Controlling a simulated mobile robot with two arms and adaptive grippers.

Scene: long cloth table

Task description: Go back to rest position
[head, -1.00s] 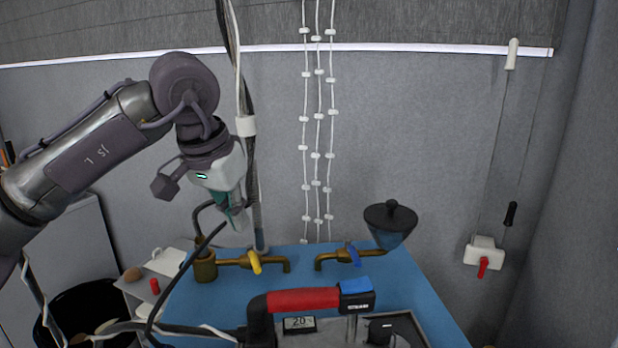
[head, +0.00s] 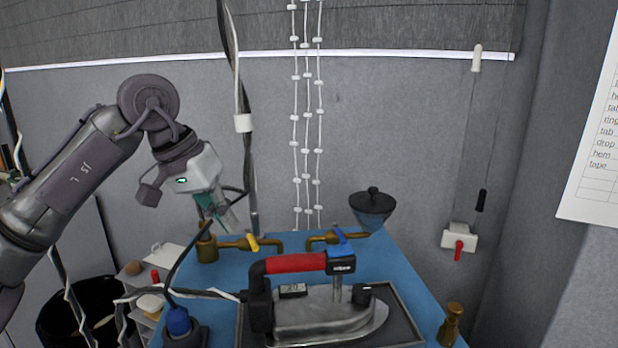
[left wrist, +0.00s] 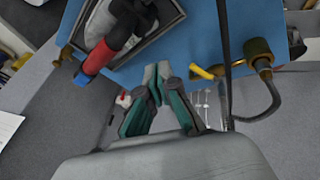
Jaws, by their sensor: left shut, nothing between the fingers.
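My left gripper (head: 222,216) hangs in the air in the head view, left of the middle, its fingers pointing down and right. It appears near the back left corner of the blue table top (head: 400,262), by the brass tap with the yellow lever (head: 236,243). In the left wrist view the fingertips of my left gripper (left wrist: 157,80) are together with nothing between them. My right gripper is in neither view.
An iron with a red handle (head: 297,262) sits in a grey tray on the blue top. Behind it are a brass tap with a blue lever (head: 340,237) and a dark funnel (head: 372,210). A brass piece (head: 452,326) stands at the right. A black bin (head: 62,318) is at lower left.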

